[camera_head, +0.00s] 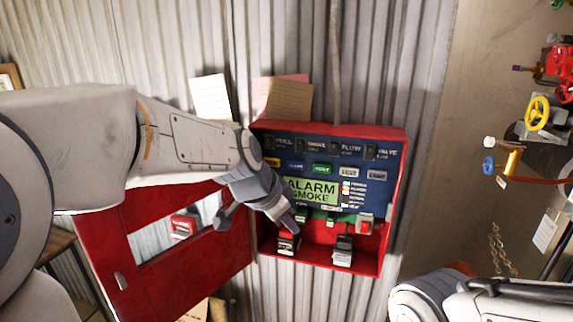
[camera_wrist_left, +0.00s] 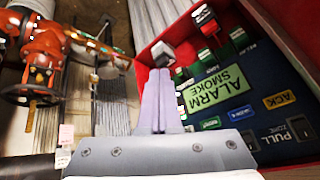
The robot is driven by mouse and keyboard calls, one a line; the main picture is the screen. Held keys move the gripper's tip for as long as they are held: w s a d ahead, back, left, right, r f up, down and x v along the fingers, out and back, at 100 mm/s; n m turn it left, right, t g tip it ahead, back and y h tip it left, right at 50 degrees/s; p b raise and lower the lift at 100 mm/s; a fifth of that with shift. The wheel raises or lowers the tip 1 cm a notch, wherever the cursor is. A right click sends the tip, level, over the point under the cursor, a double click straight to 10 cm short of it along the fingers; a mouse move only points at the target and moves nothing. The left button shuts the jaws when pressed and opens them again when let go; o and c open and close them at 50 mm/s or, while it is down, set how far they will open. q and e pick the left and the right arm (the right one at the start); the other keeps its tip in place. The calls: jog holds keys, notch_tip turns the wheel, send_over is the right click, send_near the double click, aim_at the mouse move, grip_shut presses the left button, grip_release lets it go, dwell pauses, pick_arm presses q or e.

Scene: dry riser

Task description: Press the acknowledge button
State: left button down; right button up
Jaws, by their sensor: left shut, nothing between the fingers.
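The acknowledge button is a yellow button marked ACK (camera_wrist_left: 280,99) in the left wrist view. In the head view it is the small yellow button (camera_head: 272,161) at the left end of the button row, above the green ALARM SMOKE display (camera_head: 311,190). My left gripper (camera_head: 292,224) is in front of the panel's lower left part, below the display and below and right of the yellow button. Its fingers (camera_wrist_left: 160,90) are together and empty in the left wrist view, apart from the ACK button. I cannot tell whether the fingertips touch the panel.
The red alarm box (camera_head: 393,215) has its red door (camera_head: 190,262) swung open to the left. Switches line the panel's top, and a red button (camera_head: 365,226) sits lower right. Papers (camera_head: 210,97) hang above. Valves with a yellow handwheel (camera_head: 537,112) are at right. My right arm shows bottom right.

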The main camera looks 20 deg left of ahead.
aim_at(272, 162)
pick_arm(q)
jog(key=w+a+r+t+y, duration=0.1)
jog(key=w+a+r, duration=0.4)
jog(key=a, duration=0.5)
jog(key=shift+w+a+m+t+y, duration=0.2)
jog(key=shift+w+m+t+y, duration=0.1)
jog(key=shift+w+t, duration=0.5)
jog(key=w+p, duration=0.4)
jog(key=w, duration=0.4)
jog(key=shift+w+d, duration=0.2)
jog(key=shift+w, duration=0.1)
dwell(0.8)
jog(key=shift+w, duration=0.4)
